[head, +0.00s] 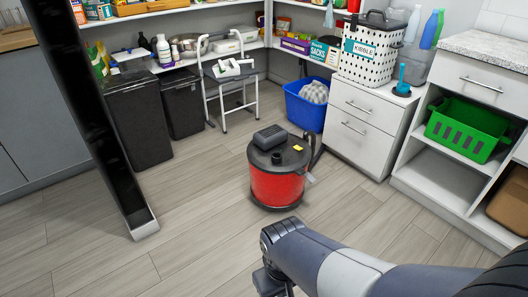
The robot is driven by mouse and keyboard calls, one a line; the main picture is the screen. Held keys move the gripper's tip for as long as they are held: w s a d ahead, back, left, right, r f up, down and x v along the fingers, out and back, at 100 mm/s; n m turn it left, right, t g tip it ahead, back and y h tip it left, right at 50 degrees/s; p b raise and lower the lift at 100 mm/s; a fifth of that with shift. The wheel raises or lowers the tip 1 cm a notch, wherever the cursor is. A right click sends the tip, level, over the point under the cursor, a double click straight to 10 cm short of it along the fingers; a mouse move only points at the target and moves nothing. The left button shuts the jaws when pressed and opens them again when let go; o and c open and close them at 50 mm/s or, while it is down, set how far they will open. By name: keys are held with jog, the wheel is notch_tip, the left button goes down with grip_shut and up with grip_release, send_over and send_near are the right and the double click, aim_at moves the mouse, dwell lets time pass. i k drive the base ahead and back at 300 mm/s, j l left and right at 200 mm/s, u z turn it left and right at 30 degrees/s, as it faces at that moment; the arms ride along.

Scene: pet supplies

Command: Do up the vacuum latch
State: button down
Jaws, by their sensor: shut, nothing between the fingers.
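The vacuum (277,186) stands upright on the floor in the middle of the head view. It has a red drum, a black lid with a dark motor housing on top, and a black base. A small grey latch (310,178) sticks out from the drum's right side, just below the lid rim. It looks swung outward, but it is too small to be sure. My arm reaches in from the lower right in front of the vacuum, apart from it. My gripper's fingers do not show; the arm's end runs off the bottom edge.
Behind the vacuum are a blue bin (303,108) and a white step stool (232,100). Dark bins (138,125) stand at the left. A white drawer cabinet (360,125) and shelves with a green basket (466,128) line the right. The floor (190,225) around the vacuum is mostly clear.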

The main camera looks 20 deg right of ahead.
aim_at(308, 175)
jog(key=i+l+u, duration=0.15)
jog(key=l, duration=0.25)
jog(key=i+l+u, duration=0.1)
jog(key=l, duration=0.3)
jog(key=i+l+u, duration=0.15)
jog(key=l, duration=0.3)
